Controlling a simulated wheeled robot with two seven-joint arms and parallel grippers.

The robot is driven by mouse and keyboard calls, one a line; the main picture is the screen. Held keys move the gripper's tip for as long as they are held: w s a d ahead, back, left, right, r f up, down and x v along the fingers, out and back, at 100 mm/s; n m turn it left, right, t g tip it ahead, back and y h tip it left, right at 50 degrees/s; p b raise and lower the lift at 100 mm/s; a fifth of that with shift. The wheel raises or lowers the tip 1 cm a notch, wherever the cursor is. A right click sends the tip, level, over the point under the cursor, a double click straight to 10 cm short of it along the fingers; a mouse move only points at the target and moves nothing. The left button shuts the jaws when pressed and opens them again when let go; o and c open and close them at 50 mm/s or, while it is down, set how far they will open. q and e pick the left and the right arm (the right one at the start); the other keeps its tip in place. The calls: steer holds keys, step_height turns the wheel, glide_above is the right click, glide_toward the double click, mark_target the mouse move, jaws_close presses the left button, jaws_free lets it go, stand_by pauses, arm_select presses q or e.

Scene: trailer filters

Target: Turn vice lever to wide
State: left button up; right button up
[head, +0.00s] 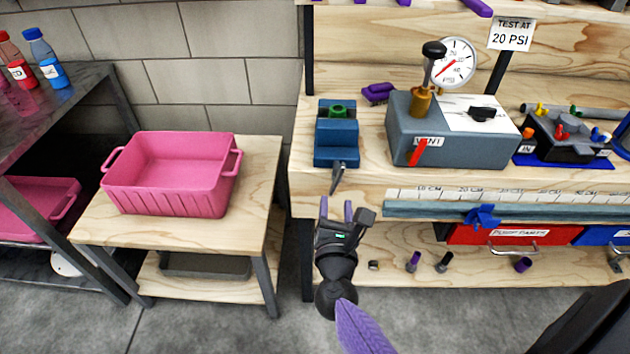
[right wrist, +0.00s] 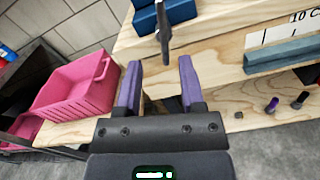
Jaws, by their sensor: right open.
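The blue vice (head: 336,135) sits at the left front of the workbench, with a green round piece (head: 338,110) between its jaws. Its grey lever (head: 338,176) hangs over the bench's front edge. In the right wrist view the lever (right wrist: 163,40) hangs beneath the blue vice body (right wrist: 165,14). My right gripper (head: 337,208) is open and empty just below and in front of the lever. In the right wrist view its purple fingers (right wrist: 159,85) point up toward the lever, which lies beyond and between them, apart from both. My left gripper is not in view.
A grey test box (head: 405,140) with a gauge (head: 455,62) stands right of the vice. A ruler (head: 430,194) and blue bar (head: 420,209) run along the bench front. A pink bin (head: 172,205) stands on a small table at left. Small parts lie on the lower shelf (head: 470,268).

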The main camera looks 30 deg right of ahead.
mark_target(338, 181)
steer(key=b+x, duration=0.1)
steer(key=x, duration=0.8)
steer(key=shift+w+d, duration=0.25)
steer(key=shift+d, duration=0.1)
steer(key=shift+r, duration=0.1)
jaws_close()
